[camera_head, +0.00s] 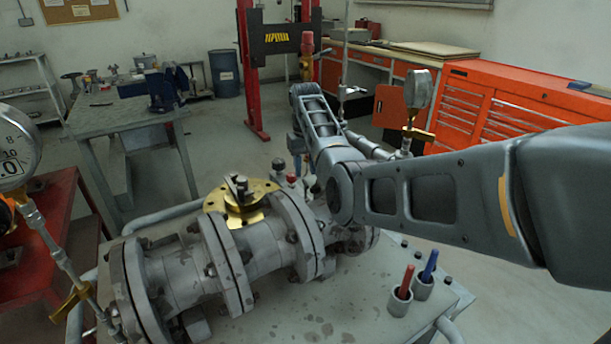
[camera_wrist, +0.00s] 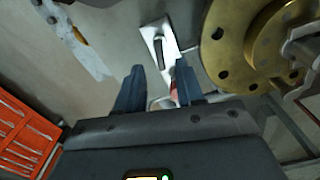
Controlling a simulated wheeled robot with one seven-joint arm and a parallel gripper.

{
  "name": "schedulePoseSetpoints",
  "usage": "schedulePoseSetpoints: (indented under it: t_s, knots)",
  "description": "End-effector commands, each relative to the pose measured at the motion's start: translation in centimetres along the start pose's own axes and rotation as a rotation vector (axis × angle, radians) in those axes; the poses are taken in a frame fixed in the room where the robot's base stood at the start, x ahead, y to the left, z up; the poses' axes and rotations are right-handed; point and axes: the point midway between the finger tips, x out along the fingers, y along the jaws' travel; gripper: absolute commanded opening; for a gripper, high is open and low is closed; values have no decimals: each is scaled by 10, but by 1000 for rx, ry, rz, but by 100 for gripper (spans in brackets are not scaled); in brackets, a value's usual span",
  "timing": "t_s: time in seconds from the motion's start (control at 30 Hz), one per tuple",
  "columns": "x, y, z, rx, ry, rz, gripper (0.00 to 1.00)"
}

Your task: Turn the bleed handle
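My gripper (camera_wrist: 158,75) is open in the wrist view, its two blue-grey fingers apart. A small red part (camera_wrist: 174,93) shows in the gap near the right finger; I cannot tell whether it touches. Which part is the bleed handle is not certain. In the head view, a small brass lever (camera_head: 415,133) sits under the right gauge, and another brass lever (camera_head: 72,305) is on the left gauge line. The grey flanged valve body (camera_head: 265,245) carries a brass flange (camera_head: 240,200), which also shows right of my fingers in the wrist view (camera_wrist: 235,45). My arm hides the valve's far right part.
Red and blue handled tools (camera_head: 407,283) stand in cups on the bench (camera_head: 350,315). Pressure gauges (camera_head: 418,88) rise at both ends of the valve. Orange drawer cabinets (camera_head: 530,110) line the right back. A metal worktable (camera_head: 120,115) stands at the left back.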

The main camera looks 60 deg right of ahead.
Motion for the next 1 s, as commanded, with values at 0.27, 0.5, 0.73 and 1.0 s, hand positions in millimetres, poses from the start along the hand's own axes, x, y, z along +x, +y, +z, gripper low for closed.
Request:
schedulePoseSetpoints:
  t_s: [0.27,0.5,0.73,1.0]
  knots:
    - [-1,0,0,0,0,0,37]
    - [-13,4,-5,4,17,2,37]
    - [-19,2,-2,1,8,2,37]
    - [-5,0,1,0,-4,0,37]
